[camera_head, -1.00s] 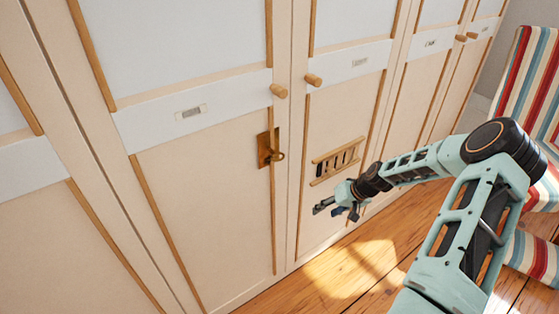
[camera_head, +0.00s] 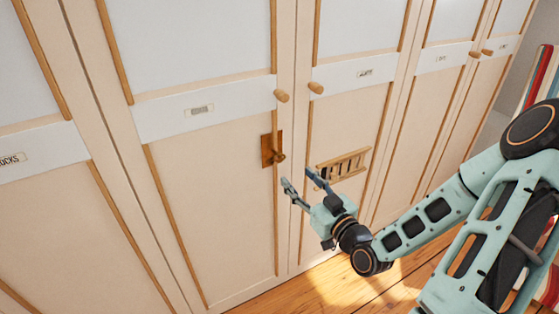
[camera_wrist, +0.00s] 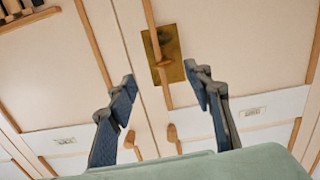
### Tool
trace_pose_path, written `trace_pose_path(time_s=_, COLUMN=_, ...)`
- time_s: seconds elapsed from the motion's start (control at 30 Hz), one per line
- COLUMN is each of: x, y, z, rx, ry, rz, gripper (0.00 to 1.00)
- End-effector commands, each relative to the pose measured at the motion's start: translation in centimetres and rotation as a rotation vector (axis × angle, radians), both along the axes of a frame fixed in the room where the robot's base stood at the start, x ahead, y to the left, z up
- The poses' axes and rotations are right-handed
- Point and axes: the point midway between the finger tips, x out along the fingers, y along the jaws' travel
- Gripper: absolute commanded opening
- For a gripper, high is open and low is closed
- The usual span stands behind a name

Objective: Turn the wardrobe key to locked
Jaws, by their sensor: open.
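The wardrobe (camera_head: 212,180) has cream doors with pale wood trim. A brass lock plate (camera_head: 266,150) sits on one door's right edge; it also shows in the wrist view (camera_wrist: 175,45). The key (camera_head: 280,157) sticks out from the plate, its end knob-like in the head view. In the wrist view the key (camera_wrist: 161,62) lies between the fingertips in the picture, seemingly beyond them. My gripper (camera_head: 298,177) is open and empty, just below and right of the key. Its two dark fingers (camera_wrist: 160,76) show apart in the wrist view. I cannot make out the key's exact angle.
Round wooden knobs (camera_head: 281,96) and (camera_head: 316,88) sit above the lock on neighbouring doors. A slatted wooden vent (camera_head: 350,162) is close to my gripper's right. Wooden floor (camera_head: 290,290) lies below, and striped fabric (camera_head: 545,75) is at the far right.

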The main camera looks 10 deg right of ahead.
Motion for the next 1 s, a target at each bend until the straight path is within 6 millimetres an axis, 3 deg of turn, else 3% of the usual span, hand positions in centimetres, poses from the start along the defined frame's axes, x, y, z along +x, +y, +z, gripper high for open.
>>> trace_pose_path(time_s=0.17, x=0.1, y=0.7, z=1.0, rx=0.013, ry=-0.03, rz=0.008, gripper=0.46)
trace_pose_path(time_s=0.7, x=8.7, y=3.4, z=1.0, rx=0.014, ry=-0.029, rz=0.006, gripper=0.46)
trace_pose_path(time_s=1.0, x=9.8, y=3.7, z=0.9, rx=0.012, ry=-0.027, rz=0.004, gripper=0.46)
